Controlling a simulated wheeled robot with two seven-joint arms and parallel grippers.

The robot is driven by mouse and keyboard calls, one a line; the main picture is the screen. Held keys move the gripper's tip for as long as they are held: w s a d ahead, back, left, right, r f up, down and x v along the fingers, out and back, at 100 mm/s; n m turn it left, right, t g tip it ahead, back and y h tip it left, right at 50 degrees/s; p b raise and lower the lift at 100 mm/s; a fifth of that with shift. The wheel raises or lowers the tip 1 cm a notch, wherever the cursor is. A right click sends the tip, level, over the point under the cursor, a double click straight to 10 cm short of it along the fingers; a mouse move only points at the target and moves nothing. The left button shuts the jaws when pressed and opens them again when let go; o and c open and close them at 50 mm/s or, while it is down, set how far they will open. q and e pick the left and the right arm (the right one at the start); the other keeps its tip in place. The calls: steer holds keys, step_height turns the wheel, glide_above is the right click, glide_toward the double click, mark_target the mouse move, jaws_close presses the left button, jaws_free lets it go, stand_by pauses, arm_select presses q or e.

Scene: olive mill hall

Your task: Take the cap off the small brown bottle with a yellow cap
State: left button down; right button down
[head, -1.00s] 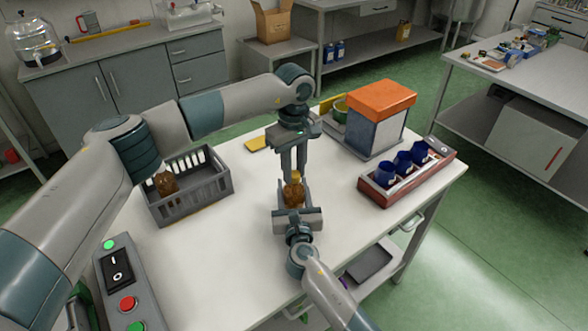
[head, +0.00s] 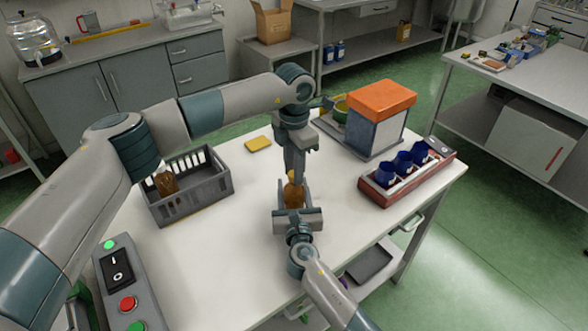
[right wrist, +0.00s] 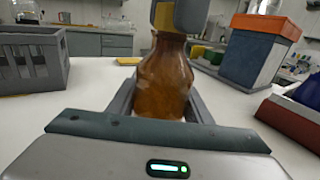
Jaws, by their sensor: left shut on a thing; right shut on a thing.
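The small brown bottle (head: 293,195) stands upright at the middle of the white table. My right gripper (head: 294,206) is shut on its body from the near side; the right wrist view shows the bottle (right wrist: 165,82) between the fingers. The yellow cap (head: 291,174) sits at the top of the bottle, and it shows as a yellow patch (right wrist: 164,15) in the right wrist view. My left gripper (head: 293,173) points down from above and is shut on the cap, partly covering it. I cannot tell whether the cap is loose on the neck.
A grey crate (head: 190,208) with another brown bottle (head: 166,181) stands at the left. At the right are an orange-topped box (head: 378,118) and a red tray (head: 376,197) with blue cups. A yellow sponge-like block (head: 258,144) lies behind. Front table space is clear.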

arm_select(q)
steer(key=n, duration=1.4)
steer(key=shift+r, duration=0.3)
steer(key=shift+r, duration=0.75)
steer(key=shift+r, duration=0.1)
stand_by(0.4)
steer(key=shift+r, duration=2)
